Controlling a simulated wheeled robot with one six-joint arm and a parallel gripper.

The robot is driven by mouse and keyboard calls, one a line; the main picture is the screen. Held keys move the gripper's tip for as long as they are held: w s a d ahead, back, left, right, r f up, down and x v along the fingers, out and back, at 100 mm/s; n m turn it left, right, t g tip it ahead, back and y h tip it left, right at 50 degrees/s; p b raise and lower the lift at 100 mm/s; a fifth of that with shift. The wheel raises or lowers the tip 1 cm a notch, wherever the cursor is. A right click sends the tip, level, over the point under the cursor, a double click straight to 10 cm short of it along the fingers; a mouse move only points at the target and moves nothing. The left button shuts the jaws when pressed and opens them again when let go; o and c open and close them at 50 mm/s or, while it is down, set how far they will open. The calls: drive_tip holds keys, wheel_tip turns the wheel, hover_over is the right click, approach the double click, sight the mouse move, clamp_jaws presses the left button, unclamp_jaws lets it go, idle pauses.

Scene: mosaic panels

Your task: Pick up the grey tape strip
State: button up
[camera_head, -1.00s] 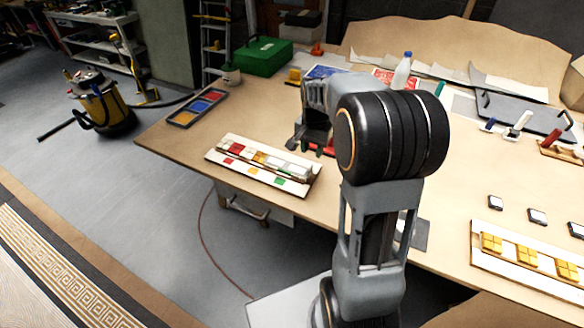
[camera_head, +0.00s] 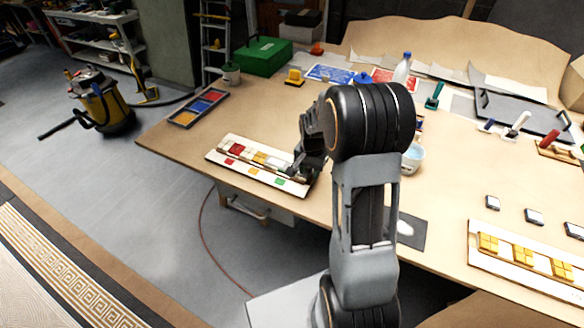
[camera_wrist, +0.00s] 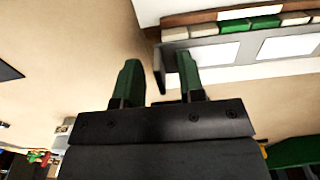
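My gripper (camera_wrist: 160,75) points down over the right end of a mosaic panel (camera_head: 222,160) on the table. In the wrist view its two green fingers are apart. A thin dark grey strip (camera_wrist: 160,70), which looks like the grey tape strip, stands at the panel's end and shows in the gap between the fingers, nearer the right one. I see clear room on its left side; whether it touches the right finger I cannot tell. In the head view my gripper (camera_head: 301,172) covers that end of the panel, and the strip cannot be made out.
The panel carries red, white, yellow and green tiles. A tray with blue, red and yellow compartments (camera_head: 177,121) lies at the left edge of the table. A light-blue cup (camera_head: 413,158) stands right of my arm. A panel with yellow tiles (camera_head: 486,261) lies at the right.

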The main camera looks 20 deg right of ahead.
drive_tip(key=shift+c, duration=0.2)
clamp_jaws()
drive_tip(key=shift+r, duration=0.15)
drive_tip(key=shift+r, duration=0.6)
drive_tip(key=s+a+r+b, duration=0.3)
drive_tip(key=s+a+r, duration=0.6)
drive_tip(key=a+r, duration=0.25)
wheel_tip(320, 180, up, 10)
drive_tip(key=p, duration=0.8)
drive_tip(key=shift+d, duration=0.45)
idle(1.2)
